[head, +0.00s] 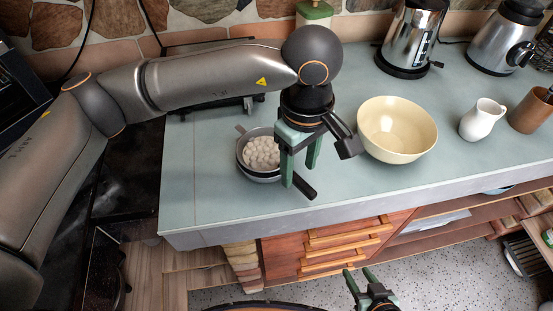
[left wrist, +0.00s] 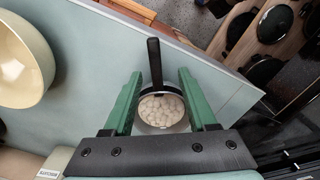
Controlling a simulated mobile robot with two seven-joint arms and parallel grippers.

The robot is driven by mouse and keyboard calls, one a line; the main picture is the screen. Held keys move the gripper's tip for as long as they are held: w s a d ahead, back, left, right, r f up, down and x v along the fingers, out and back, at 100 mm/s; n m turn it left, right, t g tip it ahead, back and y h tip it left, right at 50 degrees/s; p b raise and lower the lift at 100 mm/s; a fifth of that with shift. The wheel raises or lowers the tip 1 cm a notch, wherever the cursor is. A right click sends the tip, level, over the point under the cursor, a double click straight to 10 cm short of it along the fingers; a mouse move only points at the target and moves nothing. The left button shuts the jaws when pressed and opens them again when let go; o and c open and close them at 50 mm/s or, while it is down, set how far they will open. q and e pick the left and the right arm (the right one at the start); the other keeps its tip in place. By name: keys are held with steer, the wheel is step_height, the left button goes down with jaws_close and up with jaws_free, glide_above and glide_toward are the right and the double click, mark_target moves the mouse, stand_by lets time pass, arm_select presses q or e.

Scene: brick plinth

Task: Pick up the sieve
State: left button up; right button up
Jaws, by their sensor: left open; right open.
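The sieve (head: 244,158) is a small round metal vessel filled with white balls, near the front left of the counter. It seems to rest in or on a grey bowl or pan; I cannot tell which. Its black handle (head: 304,186) points to the front right. My left gripper (head: 300,170) is open just right of the sieve, its fingers pointing down. In the left wrist view, the black handle (left wrist: 154,62) lies between the open fingers (left wrist: 160,76), apart from both, and white balls (left wrist: 161,110) show below it. My right gripper (head: 358,273) is open and empty, low in front of the drawers.
A cream bowl (head: 398,130) stands right of my left gripper. Further right are a white jug (head: 483,119) and a brown cup (head: 531,109). A kettle (head: 412,40) and another steel appliance (head: 505,38) stand behind. The counter's front edge (head: 350,200) is close to the handle.

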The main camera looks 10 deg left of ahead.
mark_target(298, 179)
arm_select(q)
steer(key=f, duration=0.2)
steer(key=f+p, duration=0.1)
steer(key=w+f, duration=0.1)
steer(key=f, duration=0.1)
steer(key=shift+f, duration=0.3)
steer(key=shift+c, duration=0.3)
jaws_close()
stand_by(0.8)
